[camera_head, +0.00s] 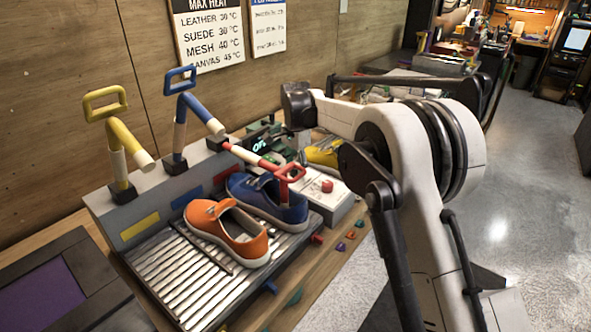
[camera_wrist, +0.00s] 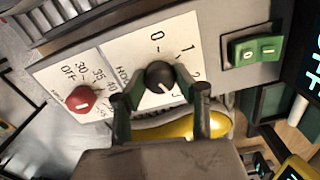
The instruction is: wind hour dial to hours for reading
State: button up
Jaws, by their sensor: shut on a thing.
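The hour dial (camera_wrist: 160,76) is a black round knob on a white plate, with 0, 1 and 2 printed around it and a partly hidden label beside it. A small light mark on the knob faces its lower right, toward a mostly covered numeral, perhaps 3. My gripper (camera_wrist: 158,83) is shut on the dial, with a green-padded finger on each side. I cannot make out the fingers there.
A red heat knob (camera_wrist: 81,98) stands beside the dial. A green rocker switch (camera_wrist: 255,50) and a lit display (camera_wrist: 314,62) lie on the other side. A yellow object (camera_wrist: 190,127) shows below the fingers. Orange (camera_head: 228,232) and blue (camera_head: 267,201) shoes rest on the ribbed rack.

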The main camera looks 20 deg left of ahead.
jog(key=shift+m, duration=0.5)
jog(key=o, duration=1.1)
jog(key=shift+r, duration=0.15)
notch_tip(320, 180, up, 12)
jog(key=shift+f, duration=0.1)
